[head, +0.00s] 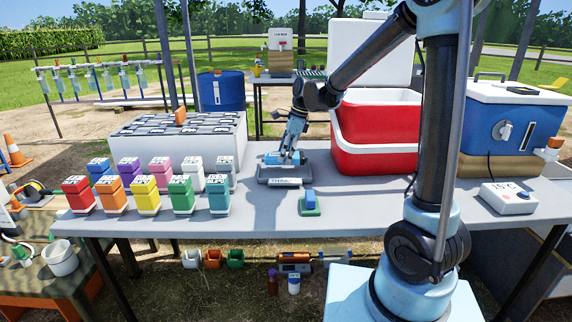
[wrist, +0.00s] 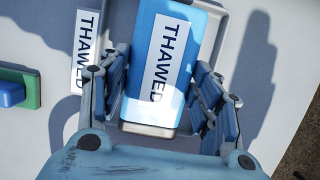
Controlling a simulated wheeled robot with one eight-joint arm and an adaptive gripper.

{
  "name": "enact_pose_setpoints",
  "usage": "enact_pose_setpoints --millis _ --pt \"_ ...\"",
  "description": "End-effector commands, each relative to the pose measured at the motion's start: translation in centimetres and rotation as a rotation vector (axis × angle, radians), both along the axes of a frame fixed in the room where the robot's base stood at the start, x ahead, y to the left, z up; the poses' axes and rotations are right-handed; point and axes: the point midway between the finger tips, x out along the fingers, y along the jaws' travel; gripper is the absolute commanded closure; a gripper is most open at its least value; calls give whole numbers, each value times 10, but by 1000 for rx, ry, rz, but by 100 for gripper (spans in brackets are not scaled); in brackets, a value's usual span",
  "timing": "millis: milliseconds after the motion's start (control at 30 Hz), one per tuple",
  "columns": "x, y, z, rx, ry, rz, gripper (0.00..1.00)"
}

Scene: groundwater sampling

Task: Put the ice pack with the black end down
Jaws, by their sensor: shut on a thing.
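The ice pack (wrist: 197,60) is blue with a white label reading THAWED. Its near end looks grey in the wrist view, and no black end can be made out. In the head view the pack (head: 272,158) is small and partly covered by my gripper. My gripper (head: 283,157) is shut on the pack, with a finger on each side in the wrist view (wrist: 162,95). The pack is in or just above a grey tray (head: 265,182) with a THAWED plate on its front. I cannot tell whether it touches the tray floor. The tray also shows in the wrist view (wrist: 113,25).
A green and blue block (head: 310,203) lies just in front of the tray. Several coloured bottles (head: 147,197) stand left, before a white rack box (head: 180,135). A red cooler (head: 375,120) stands behind right. A temperature box (head: 508,198) is far right. The table's front middle is clear.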

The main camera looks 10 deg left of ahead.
Motion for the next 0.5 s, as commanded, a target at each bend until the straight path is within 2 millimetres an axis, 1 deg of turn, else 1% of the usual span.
enact_pose_setpoints --millis 300,400,500 --pt "1 -1 -36 0 1 -2 75" --pt "1 -1 -41 0 0 -2 75" --pt "0 -1 -41 0 0 -2 75"
